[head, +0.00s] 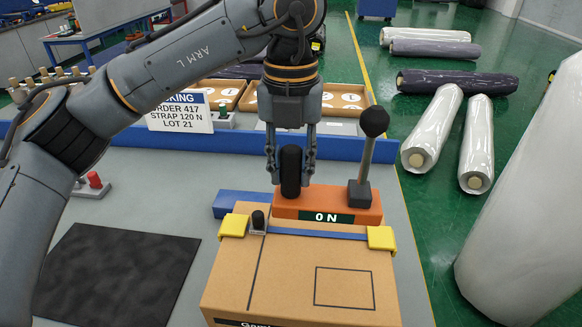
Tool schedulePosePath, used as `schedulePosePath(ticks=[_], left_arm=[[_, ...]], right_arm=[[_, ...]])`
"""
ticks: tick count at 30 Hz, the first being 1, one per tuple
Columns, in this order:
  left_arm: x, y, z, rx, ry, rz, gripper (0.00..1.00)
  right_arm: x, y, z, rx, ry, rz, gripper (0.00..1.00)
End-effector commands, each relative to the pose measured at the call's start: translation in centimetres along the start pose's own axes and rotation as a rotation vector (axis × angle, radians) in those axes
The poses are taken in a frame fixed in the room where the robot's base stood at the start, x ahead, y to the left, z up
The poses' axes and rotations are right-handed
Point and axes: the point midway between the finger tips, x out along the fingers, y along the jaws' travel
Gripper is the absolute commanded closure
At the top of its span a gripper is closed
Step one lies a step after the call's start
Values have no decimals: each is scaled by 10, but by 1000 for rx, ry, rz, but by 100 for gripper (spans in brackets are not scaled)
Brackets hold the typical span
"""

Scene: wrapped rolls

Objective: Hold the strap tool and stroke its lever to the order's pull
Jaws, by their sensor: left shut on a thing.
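The strap tool (290,204) is an orange block at the far edge of the cardboard box, and its dark display reads 0 N. Its lever (366,150) rises from the tool's right end, nearly upright with a slight lean to the right, and ends in a black ball knob. My left gripper (290,172) points down and is shut on the tool's black upright grip (290,168), left of the lever and apart from it. A blue strap (318,234) crosses the box top between two yellow corner pieces. My right gripper is out of view.
The cardboard box (300,285) stands on a grey table beside a black mat (115,275). A sign (180,111) reads order 417, strap 120 N, lot 21. A blue rail (350,147) runs behind the tool. Wrapped rolls lie and stand on the green floor to the right.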

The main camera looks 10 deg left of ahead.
Motion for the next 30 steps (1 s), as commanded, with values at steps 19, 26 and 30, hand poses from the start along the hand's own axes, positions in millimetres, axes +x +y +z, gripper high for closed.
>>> schedulePosePath(ticks=[19, 26, 30], left_arm=[[-3, 2, 29, -1, -2, -3, 100], [-3, 3, 39, -1, -1, -5, 100], [-3, 4, 45, -1, -3, -4, 100]], right_arm=[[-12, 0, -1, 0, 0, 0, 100], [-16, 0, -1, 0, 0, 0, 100], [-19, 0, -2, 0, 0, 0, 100]])
